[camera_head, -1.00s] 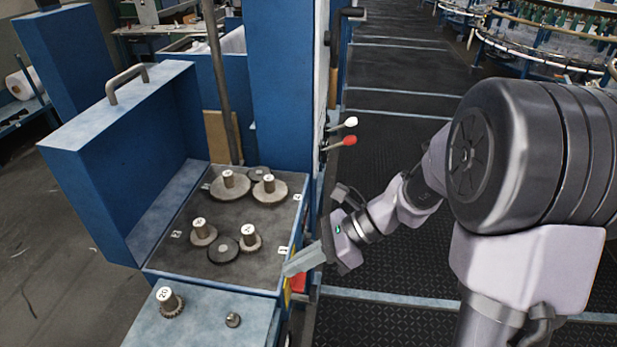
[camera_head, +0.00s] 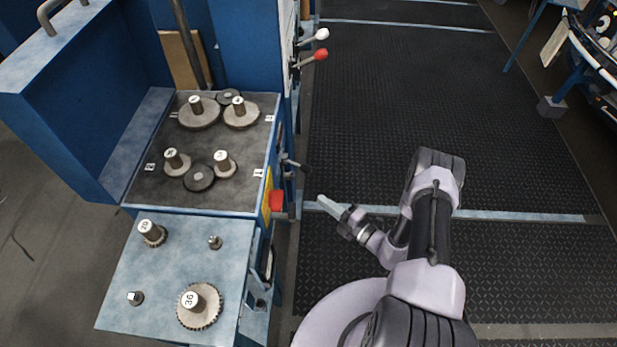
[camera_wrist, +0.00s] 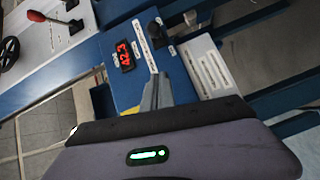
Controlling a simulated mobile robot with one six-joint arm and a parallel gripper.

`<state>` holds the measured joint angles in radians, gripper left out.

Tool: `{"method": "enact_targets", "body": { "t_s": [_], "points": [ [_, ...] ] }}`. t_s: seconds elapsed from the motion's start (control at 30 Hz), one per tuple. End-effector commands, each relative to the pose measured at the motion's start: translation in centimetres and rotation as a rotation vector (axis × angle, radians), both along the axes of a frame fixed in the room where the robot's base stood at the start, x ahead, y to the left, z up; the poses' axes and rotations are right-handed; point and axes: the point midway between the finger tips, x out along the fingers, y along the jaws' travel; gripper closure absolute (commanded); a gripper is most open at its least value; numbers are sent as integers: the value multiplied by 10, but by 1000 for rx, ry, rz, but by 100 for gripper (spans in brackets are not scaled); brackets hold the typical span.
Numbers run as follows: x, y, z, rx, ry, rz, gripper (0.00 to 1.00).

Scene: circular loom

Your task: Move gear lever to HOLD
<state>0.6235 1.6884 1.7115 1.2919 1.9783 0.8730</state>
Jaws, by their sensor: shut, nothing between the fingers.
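Several levers show on the side of the blue machine, and I cannot tell by label which is the gear lever. In the head view a black-knobbed lever (camera_head: 303,168) sticks out beside the gear box, with a white-knobbed lever (camera_head: 321,35) and a red-knobbed lever (camera_head: 320,54) further back. My gripper (camera_head: 325,203) is shut and empty, to the right of the machine side and apart from it. In the wrist view my fingers (camera_wrist: 155,92) point toward a blue panel. No HOLD mark is readable.
A gear tray (camera_head: 140,197) with several gears and a lower shelf (camera_head: 185,270) with loose gears stand left. A red button (camera_head: 276,201) is on the machine side. A red digital display (camera_wrist: 126,56) shows in the wrist view. The dark floor is clear to the right.

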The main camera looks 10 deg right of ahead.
Motion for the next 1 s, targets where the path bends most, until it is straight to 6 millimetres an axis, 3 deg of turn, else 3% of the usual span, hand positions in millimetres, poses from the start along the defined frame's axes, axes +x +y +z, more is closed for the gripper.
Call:
{"method": "enact_targets", "body": {
  "t_s": [0.17, 0.57, 0.8, 1.0],
  "points": [
    [10, 8, -1, -1, -1, 5, 100],
    [81, 55, -7, -3, -4, 7, 100],
    [107, 33, -13, -3, -3, 2, 100],
    [112, 29, -12, -2, -1, 3, 100]
  ]
}}
